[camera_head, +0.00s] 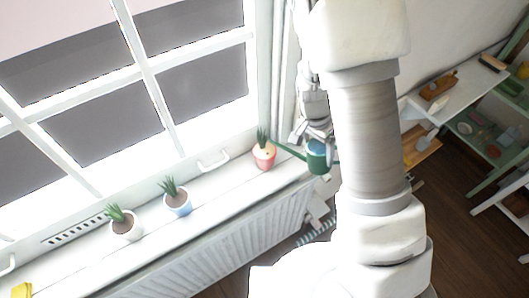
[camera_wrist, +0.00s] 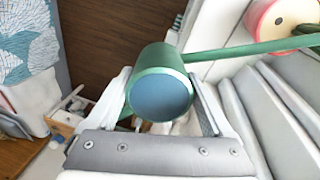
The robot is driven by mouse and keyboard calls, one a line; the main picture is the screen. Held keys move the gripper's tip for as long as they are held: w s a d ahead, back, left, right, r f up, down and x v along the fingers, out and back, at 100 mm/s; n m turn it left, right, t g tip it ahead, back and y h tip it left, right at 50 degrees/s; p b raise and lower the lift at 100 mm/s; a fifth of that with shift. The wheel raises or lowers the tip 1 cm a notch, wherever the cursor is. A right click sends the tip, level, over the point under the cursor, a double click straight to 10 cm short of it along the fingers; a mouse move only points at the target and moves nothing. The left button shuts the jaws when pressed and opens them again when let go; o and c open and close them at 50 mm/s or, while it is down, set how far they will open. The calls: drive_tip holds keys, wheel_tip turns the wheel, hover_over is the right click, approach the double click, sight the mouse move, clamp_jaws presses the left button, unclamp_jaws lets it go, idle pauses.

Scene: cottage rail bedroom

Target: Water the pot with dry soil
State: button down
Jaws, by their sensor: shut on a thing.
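My gripper (camera_head: 314,134) is shut on a green watering can (camera_head: 317,158) and holds it at the right end of the windowsill. In the wrist view the can (camera_wrist: 160,85) sits between the fingers of my gripper (camera_wrist: 163,100), with a blue surface inside its round top. Its long spout points toward a red pot (camera_head: 264,160) with a plant; this pot (camera_wrist: 272,20) shows pale tan soil. The spout tip is close to it; I cannot tell whether it is over the rim. A blue pot (camera_head: 179,206) and a white pot (camera_head: 127,231) show browner soil.
The pots stand on a white windowsill (camera_head: 222,177) under the window, above a radiator (camera_head: 215,248). A yellow item (camera_head: 22,290) lies at the far left. Shelves (camera_head: 455,90) with small things stand at the right. Dark wooden floor (camera_head: 463,190) shows below.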

sight(318, 146)
drive_tip(key=shift+a+r+g+h+p, duration=0.1)
drive_tip(key=shift+r+g+h+p, duration=0.2)
drive_tip(key=shift+r+h+p, duration=1.85)
idle(5.0)
drive_tip(key=shift+f+y+p, duration=0.4)
drive_tip(key=shift+y, duration=0.35)
